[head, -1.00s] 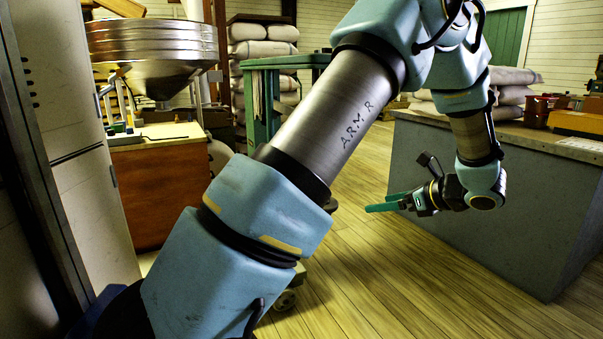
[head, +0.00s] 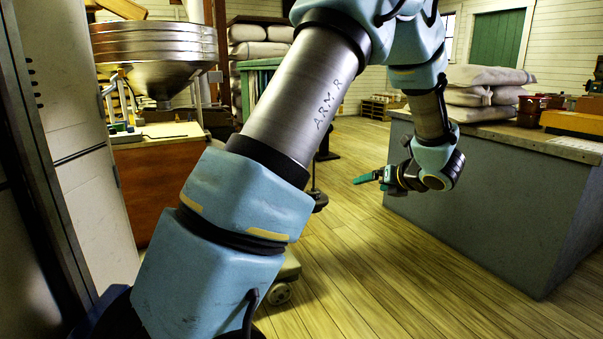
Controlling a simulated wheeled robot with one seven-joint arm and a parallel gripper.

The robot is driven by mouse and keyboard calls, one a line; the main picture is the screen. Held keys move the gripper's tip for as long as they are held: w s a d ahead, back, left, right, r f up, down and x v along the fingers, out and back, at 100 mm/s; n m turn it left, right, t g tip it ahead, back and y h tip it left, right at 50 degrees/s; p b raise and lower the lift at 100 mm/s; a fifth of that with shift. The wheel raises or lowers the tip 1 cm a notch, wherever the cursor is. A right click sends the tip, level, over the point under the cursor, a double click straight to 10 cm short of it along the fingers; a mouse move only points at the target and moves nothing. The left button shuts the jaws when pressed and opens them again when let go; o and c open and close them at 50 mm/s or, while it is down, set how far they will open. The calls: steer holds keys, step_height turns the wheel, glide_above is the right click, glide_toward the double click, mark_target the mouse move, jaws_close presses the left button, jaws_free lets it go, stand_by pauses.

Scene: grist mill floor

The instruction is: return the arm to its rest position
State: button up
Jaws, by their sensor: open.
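My arm rises from the lower left of the head view, bends at the top and hangs down toward the middle right. My gripper (head: 366,177) has teal fingers that point left, above the wooden floor and in front of the grey counter's left end. It is open, and I see nothing between the fingers. The fingers show nearly edge-on, so the gap between them is hard to see.
A metal hopper (head: 155,55) and wooden cabinet (head: 155,185) stand left. A green frame (head: 258,80) stands partly behind my arm. Open floor (head: 365,265) lies between.

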steer(key=a+r+m+g+h, duration=0.1)
steer(key=a+m+h, duration=0.55)
steer(key=m, duration=1.05)
steer(key=s+a+f+m+g+y, duration=0.1)
steer(key=s+a+f+m+g, duration=0.25)
steer(key=s+a+m, duration=0.6)
steer(key=s+a+f+m+g+y, duration=0.15)
steer(key=s+a+m+g, duration=0.35)
steer(key=s+a+m, duration=0.5)
step_height(320, 180, up, 23)
steer(key=s+p, duration=0.1)
steer(key=p, duration=2.2)
steer(key=shift+s+d+f+m+h, duration=0.2)
steer(key=shift+s+m+h, duration=0.05)
steer(key=shift+m+h, duration=0.2)
steer(key=shift+o, duration=0.2)
steer(key=shift+f, duration=0.1)
steer(key=shift+o, duration=0.5)
